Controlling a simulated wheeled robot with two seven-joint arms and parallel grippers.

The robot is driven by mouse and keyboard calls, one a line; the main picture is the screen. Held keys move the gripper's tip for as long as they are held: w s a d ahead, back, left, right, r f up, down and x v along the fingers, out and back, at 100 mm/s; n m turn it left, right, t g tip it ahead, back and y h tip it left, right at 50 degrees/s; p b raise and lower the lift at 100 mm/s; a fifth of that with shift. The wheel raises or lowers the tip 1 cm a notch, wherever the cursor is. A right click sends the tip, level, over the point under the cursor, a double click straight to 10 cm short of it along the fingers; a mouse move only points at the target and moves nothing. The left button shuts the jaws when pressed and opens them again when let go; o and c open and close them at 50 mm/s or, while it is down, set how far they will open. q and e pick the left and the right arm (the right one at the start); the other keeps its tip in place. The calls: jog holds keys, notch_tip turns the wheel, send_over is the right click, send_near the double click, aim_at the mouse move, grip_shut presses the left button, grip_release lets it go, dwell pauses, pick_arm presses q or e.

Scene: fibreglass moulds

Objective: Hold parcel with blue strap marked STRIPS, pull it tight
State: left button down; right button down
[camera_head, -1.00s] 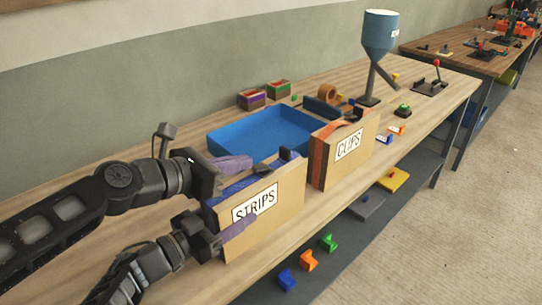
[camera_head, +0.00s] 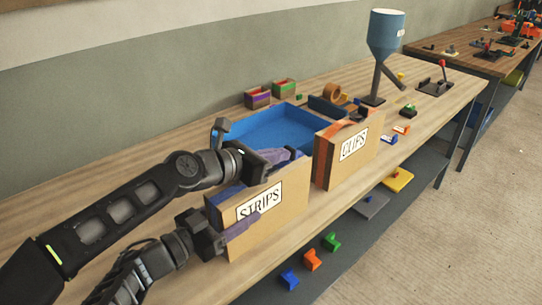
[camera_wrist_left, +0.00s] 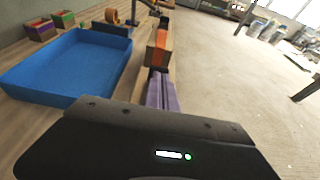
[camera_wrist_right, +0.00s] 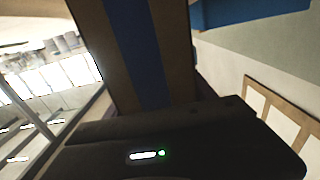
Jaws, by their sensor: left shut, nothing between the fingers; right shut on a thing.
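The parcel marked STRIPS (camera_head: 292,195) stands upright at the bench's front edge. Its blue strap (camera_wrist_right: 142,50) shows in the right wrist view; in the head view my left arm and gripper hide much of its top. My left gripper (camera_head: 285,160) is shut and empty, over the top of the parcel, by a black piece there. Its purple fingers also show together in the left wrist view (camera_wrist_left: 162,92). My right gripper (camera_head: 245,227) is shut on the parcel at its near, lower left end, with a purple finger across the front face beside the label.
A blue tray (camera_head: 265,130) lies behind. Small boxes (camera_head: 258,98), a tape roll (camera_head: 332,92) and a blue hopper (camera_head: 386,35) stand further back. Coloured pieces (camera_head: 312,260) lie on the lower shelf.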

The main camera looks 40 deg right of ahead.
pick_arm(q)
jog(key=shift+d, duration=0.7)
jog(key=shift+a, duration=0.1)
jog(key=v, duration=1)
